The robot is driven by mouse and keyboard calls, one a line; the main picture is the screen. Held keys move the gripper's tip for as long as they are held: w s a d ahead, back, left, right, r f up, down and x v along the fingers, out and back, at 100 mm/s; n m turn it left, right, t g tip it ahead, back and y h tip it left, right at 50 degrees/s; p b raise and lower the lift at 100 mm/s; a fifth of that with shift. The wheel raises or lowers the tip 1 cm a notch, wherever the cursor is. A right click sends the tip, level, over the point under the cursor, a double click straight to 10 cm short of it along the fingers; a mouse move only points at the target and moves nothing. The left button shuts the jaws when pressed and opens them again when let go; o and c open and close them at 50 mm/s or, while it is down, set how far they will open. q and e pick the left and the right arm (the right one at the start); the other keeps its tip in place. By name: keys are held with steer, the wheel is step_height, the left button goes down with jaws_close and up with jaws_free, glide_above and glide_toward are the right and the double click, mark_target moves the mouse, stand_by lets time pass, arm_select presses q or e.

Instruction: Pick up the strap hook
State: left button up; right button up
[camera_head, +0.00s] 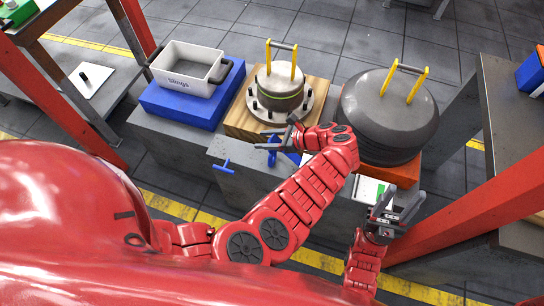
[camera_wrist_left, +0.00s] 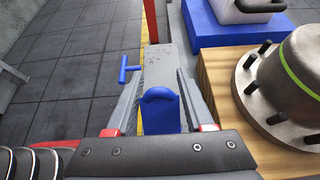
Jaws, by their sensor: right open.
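My left gripper (camera_head: 280,134) is over the front of the middle grey bench; its fingers look spread apart. A blue piece with a rounded top (camera_wrist_left: 160,112) stands between those fingers in the left wrist view, and it shows partly behind the gripper in the head view (camera_head: 287,157). It may be the strap hook, but its lower part is hidden and I cannot tell whether the fingers touch it.
A blue T-handle (camera_head: 226,166) sticks out at the grey bench front. A grey bin marked "Slings" (camera_head: 183,84) stands on a blue block. A flanged hub with yellow lifting handles (camera_head: 279,92) sits on a wooden block; a large dark drum (camera_head: 385,120) stands right of it.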

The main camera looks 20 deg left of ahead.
arm_select(q)
steer(key=shift+a, duration=0.1)
jaws_close()
stand_by(1.0)
